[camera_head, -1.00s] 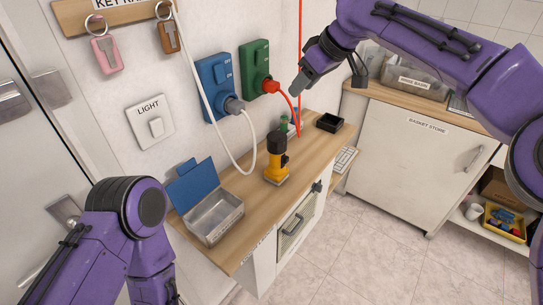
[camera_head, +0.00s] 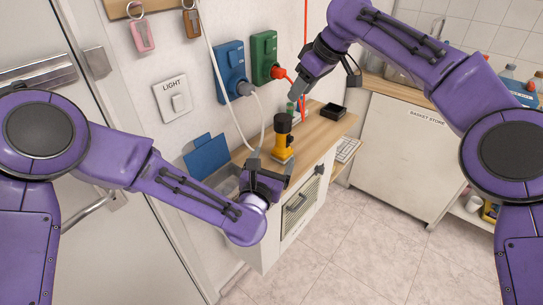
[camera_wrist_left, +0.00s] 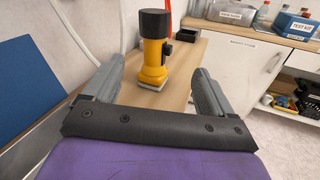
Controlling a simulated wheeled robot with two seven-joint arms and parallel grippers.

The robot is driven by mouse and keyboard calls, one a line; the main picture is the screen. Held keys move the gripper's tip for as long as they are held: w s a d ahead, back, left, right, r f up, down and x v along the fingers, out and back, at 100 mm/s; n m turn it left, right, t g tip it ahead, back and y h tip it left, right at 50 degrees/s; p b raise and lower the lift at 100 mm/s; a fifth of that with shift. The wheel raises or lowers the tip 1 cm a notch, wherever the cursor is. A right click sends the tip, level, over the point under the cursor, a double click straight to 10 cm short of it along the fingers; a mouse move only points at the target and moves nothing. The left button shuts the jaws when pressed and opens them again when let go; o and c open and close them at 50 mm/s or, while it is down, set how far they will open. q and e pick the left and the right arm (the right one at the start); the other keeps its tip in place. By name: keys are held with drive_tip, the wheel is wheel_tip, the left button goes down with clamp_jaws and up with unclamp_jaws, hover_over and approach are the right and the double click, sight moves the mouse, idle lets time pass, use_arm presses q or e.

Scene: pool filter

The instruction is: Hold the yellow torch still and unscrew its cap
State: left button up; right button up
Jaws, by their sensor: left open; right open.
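The yellow torch (camera_head: 281,147) stands upright on the wooden counter, with its black cap (camera_head: 283,123) on top. It also shows in the left wrist view (camera_wrist_left: 152,56), ahead of and between the fingers. My left gripper (camera_head: 270,163) is open, low over the counter, with its fingers pointing at the torch but apart from it. In the left wrist view both fingers (camera_wrist_left: 155,85) show with nothing between them. My right gripper (camera_head: 316,84) is open and empty, above and to the right of the torch, beyond it over the counter.
A blue-lidded metal box (camera_head: 207,155) stands left of the torch, its tray partly hidden by my left arm. A black open box (camera_head: 333,111) sits at the counter's far end. A white cable (camera_head: 236,119) hangs from the blue socket (camera_head: 230,72). Open floor lies right of the counter.

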sight(281, 134)
use_arm(q)
drive_tip(key=shift+n, duration=0.7)
drive_tip(key=x, duration=1.2)
drive_tip(key=shift+w+a+r, duration=0.15)
drive_tip(key=shift+a+r, duration=0.1)
drive_tip(key=shift+a, duration=0.15)
drive_tip(key=shift+r, duration=0.1)
use_arm(e)
drive_tip(key=shift+w+d+f, duration=0.2)
drive_tip(key=shift+w+f, duration=0.1)
drive_tip(key=shift+w, duration=0.1)
use_arm(q)
drive_tip(key=shift+c, duration=0.3)
drive_tip(key=c, duration=1.2)
